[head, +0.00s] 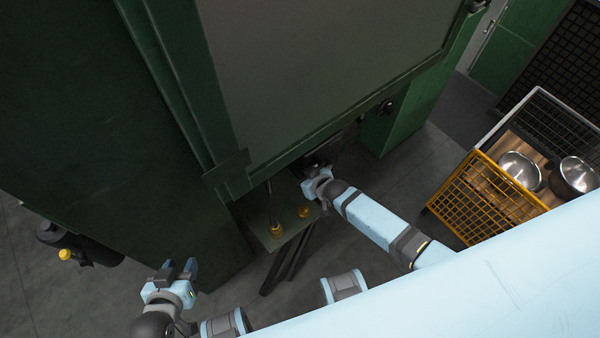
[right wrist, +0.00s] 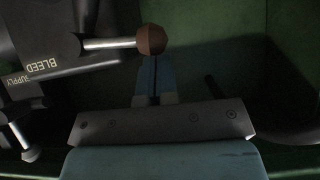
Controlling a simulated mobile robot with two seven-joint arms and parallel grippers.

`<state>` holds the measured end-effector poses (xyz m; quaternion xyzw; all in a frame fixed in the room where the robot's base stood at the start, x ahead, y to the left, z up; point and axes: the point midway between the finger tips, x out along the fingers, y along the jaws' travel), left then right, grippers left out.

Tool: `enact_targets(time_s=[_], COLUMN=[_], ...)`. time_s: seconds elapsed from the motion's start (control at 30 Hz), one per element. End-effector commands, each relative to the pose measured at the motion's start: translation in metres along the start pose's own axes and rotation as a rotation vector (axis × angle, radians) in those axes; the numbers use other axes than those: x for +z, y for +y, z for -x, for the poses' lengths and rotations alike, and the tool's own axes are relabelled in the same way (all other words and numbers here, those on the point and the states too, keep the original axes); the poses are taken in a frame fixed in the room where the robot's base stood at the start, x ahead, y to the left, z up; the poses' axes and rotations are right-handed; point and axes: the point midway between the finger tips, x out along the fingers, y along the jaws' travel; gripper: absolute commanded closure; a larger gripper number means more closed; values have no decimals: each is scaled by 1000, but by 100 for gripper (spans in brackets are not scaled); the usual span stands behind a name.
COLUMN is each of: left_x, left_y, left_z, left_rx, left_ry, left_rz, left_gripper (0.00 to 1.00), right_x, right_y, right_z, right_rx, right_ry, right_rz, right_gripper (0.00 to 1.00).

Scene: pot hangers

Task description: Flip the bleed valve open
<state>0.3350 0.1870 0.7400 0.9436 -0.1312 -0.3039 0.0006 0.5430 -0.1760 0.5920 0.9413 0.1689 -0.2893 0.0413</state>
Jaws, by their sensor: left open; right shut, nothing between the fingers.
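The bleed valve lever (right wrist: 108,44) is a metal rod ending in a brown ball knob (right wrist: 151,40), in the right wrist view. It sticks out to the right from a dark block (right wrist: 50,35) lettered BLEED. My right gripper (right wrist: 155,68) is shut and empty, its blue fingertips right at the knob; I cannot tell whether they touch. In the head view my right gripper (head: 314,168) reaches under the green cabinet's lower edge, and the valve is hidden there. My left gripper (head: 180,268) is open and empty, low at the left, away from the valve.
A second lever (right wrist: 22,140), by the SUPPLY lettering, sits at lower left in the right wrist view. The green cabinet (head: 90,110) hangs over the work area. A small shelf (head: 262,225) has brass fittings. A yellow-fronted crate (head: 480,195) with metal pots stands at right.

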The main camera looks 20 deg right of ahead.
Motion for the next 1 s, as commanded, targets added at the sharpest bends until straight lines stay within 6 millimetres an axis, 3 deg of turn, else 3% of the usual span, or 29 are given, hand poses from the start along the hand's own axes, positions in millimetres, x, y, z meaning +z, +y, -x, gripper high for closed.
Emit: enact_targets(time_s=[0.4, 1.0], left_x=[-2, -4], left_y=[2, -2], left_z=[-1, 2], left_rx=[0, 1], left_ry=[4, 4], left_rz=[7, -10], left_gripper=[57, 57], right_x=[11, 12], right_y=[-2, -4], right_z=[-8, -7], right_rx=[-1, -2], right_ry=[1, -3], right_rz=[-3, -4], right_gripper=[100, 100])
